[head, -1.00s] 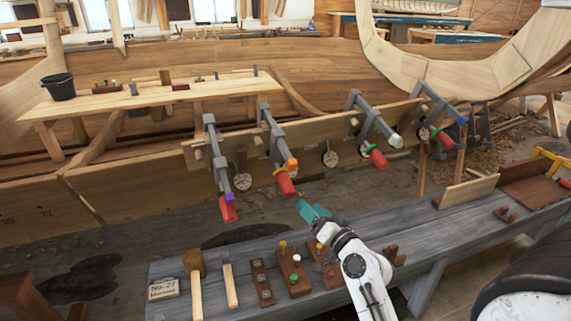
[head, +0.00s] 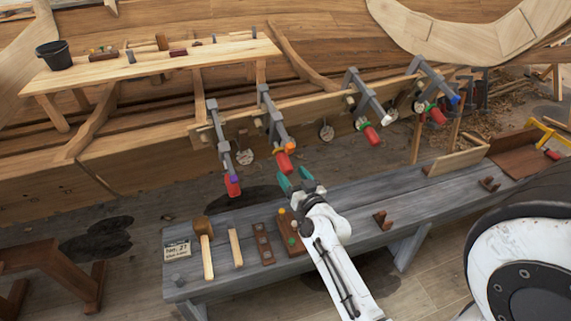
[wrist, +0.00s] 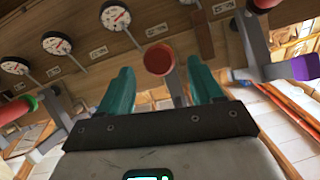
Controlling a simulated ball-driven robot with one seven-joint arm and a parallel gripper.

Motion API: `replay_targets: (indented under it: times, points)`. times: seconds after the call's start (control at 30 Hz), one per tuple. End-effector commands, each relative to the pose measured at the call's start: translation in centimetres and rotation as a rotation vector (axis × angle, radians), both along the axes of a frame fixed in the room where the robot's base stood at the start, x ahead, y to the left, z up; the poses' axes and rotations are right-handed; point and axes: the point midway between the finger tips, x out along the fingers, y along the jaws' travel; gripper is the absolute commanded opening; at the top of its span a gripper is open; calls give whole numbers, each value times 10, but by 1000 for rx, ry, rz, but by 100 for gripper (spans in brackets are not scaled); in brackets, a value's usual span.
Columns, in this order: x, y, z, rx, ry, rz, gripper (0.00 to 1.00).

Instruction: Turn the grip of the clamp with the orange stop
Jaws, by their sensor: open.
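The clamp with the orange stop (head: 291,142) is the second from the left on the plank. Its grey bar (head: 268,112) slants down to a red grip (head: 284,162). My gripper (head: 294,178) has teal fingers. They are open and empty, just below that grip in the head view. In the wrist view the round end of the red grip (wrist: 158,58) shows between the two fingertips, with gaps on both sides. Whether the fingers reach around it is unclear. The orange stop is not seen in the wrist view.
Neighbouring clamps have a purple stop (head: 233,178) on the left and red grips (head: 371,134) on the right. Round dials (wrist: 116,16) hang along the plank.

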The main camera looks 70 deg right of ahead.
Motion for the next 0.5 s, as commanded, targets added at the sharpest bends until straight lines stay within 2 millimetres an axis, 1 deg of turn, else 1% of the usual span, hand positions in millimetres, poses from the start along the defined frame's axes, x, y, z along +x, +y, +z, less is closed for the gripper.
replay_targets:
  times: [0.03, 0.2, 0.3, 0.5]
  points:
    - [8, -7, 2, -1, -1, 0, 65]
    - [27, -24, 1, -1, -1, 0, 65]
    - [34, -31, 1, 0, -1, 0, 65]
    - [41, -36, 0, 0, 0, 0, 65]
